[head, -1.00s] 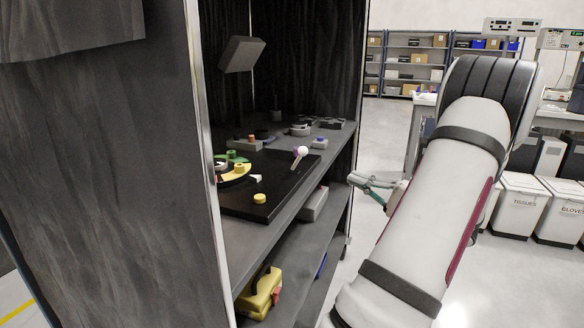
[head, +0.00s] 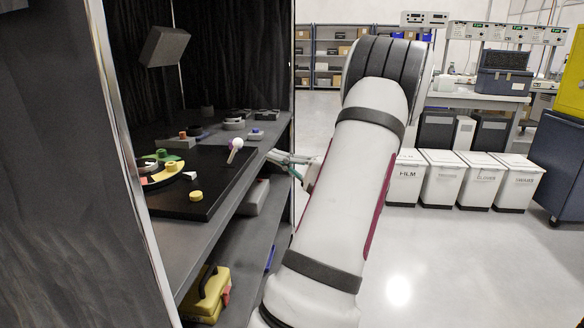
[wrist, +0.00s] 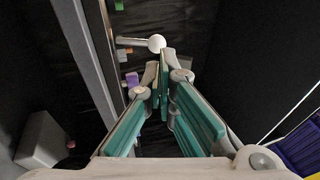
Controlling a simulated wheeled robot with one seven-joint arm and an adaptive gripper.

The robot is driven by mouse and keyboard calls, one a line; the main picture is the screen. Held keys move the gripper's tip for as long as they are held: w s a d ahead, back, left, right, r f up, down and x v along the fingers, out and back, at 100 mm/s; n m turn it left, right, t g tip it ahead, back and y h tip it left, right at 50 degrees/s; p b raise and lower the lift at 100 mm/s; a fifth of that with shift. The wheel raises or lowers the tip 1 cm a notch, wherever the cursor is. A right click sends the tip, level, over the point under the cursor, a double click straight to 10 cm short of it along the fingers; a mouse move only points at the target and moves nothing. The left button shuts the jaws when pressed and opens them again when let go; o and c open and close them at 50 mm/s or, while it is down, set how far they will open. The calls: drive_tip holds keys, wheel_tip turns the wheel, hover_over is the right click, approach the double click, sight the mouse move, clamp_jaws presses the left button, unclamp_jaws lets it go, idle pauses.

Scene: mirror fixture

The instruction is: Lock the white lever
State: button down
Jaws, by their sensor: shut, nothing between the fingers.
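The white lever (head: 235,151) stands on the black board (head: 221,181) on the cabinet shelf, with a round white knob at its end. In the wrist view the lever (wrist: 134,41) is a pale bar lying across the picture, its knob (wrist: 157,43) just beyond my fingertips. My gripper (head: 270,155) is at the shelf's front edge, to the right of the lever in the head view. In the wrist view my gripper (wrist: 160,65) has its fingertips together, with nothing between them. I cannot tell whether the fingertips touch the knob.
A yellow button (head: 196,196) and a green and yellow curved piece (head: 160,170) sit on the board. A dark tilted panel (head: 164,46) stands behind. A yellow case (head: 206,294) lies on the lower shelf. The cabinet's side post (head: 121,140) is at left. Floor at right is open.

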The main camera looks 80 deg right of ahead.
sight(242, 143)
drive_tip(key=x, duration=0.7)
drive_tip(key=shift+b, duration=0.45)
drive_tip(key=shift+r, duration=0.2)
drive_tip(key=shift+w+r+g+p, duration=0.15)
drive_tip(key=shift+g+p, duration=0.15)
drive_tip(key=shift+p, duration=0.05)
